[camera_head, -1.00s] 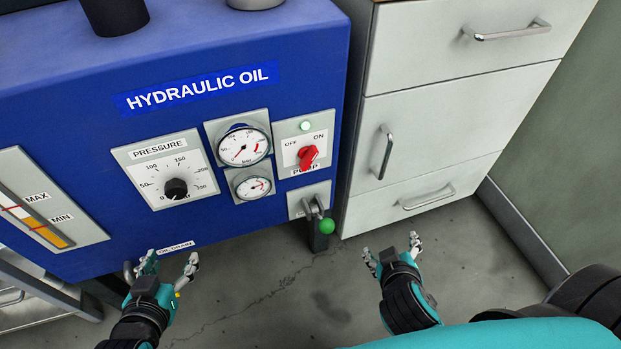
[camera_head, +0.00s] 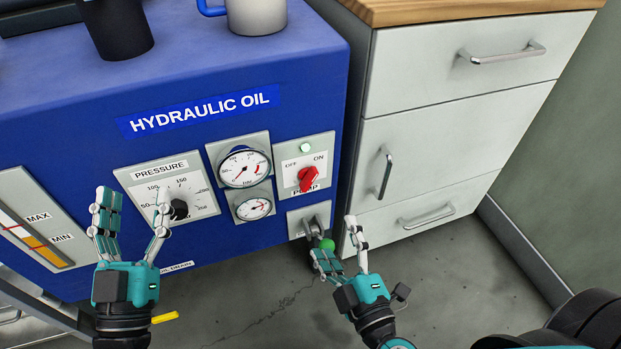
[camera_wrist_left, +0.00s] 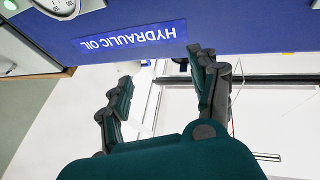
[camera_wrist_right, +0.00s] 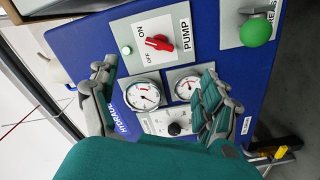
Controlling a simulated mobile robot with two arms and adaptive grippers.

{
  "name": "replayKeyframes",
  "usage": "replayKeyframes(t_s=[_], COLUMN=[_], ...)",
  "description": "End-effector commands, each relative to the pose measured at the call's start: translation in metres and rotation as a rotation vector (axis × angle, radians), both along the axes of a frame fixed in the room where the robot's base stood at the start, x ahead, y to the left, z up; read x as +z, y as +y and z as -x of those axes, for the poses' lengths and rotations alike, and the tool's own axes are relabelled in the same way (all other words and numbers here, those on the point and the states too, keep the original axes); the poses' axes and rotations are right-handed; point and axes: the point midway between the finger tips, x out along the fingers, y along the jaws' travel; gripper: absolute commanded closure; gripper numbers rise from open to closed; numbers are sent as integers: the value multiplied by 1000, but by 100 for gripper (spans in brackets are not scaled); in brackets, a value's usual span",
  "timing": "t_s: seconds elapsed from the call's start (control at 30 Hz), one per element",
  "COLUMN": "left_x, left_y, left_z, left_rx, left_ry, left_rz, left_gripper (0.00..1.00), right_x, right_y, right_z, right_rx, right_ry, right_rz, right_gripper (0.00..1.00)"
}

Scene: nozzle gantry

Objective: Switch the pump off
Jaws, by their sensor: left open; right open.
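The pump switch (camera_head: 308,178) is a red rotary knob on a pale plate marked OFF and ON, at the right end of the blue hydraulic oil unit (camera_head: 250,48). Its handle leans towards ON, and the lamp (camera_head: 306,147) above it glows pale green. The knob also shows clearly in the right wrist view (camera_wrist_right: 158,43). My right gripper (camera_head: 339,244) is open and empty, below and right of the switch, apart from it. My left gripper (camera_head: 132,208) is open and empty, in front of the pressure dial (camera_head: 178,209), partly covering its plate.
A green ball handle (camera_head: 327,244) below the switch lies close behind my right fingers; contact cannot be told. Two gauges (camera_head: 244,169) sit left of the switch. A grey drawer cabinet (camera_head: 430,130) stands to the right. A dark mug (camera_head: 118,30) and a light mug (camera_head: 257,14) stand on top.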

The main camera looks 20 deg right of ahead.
Motion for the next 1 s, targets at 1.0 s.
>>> replayKeyframes(t_s=[1.0], left_x=[-189], left_y=[45], left_z=[63], left_rx=[70], left_ry=[1175], left_rz=[-290], left_gripper=[38], right_x=[3], right_y=[3], right_z=[-107], right_rx=[-2], right_ry=[-2], right_rz=[-1], right_gripper=[19])
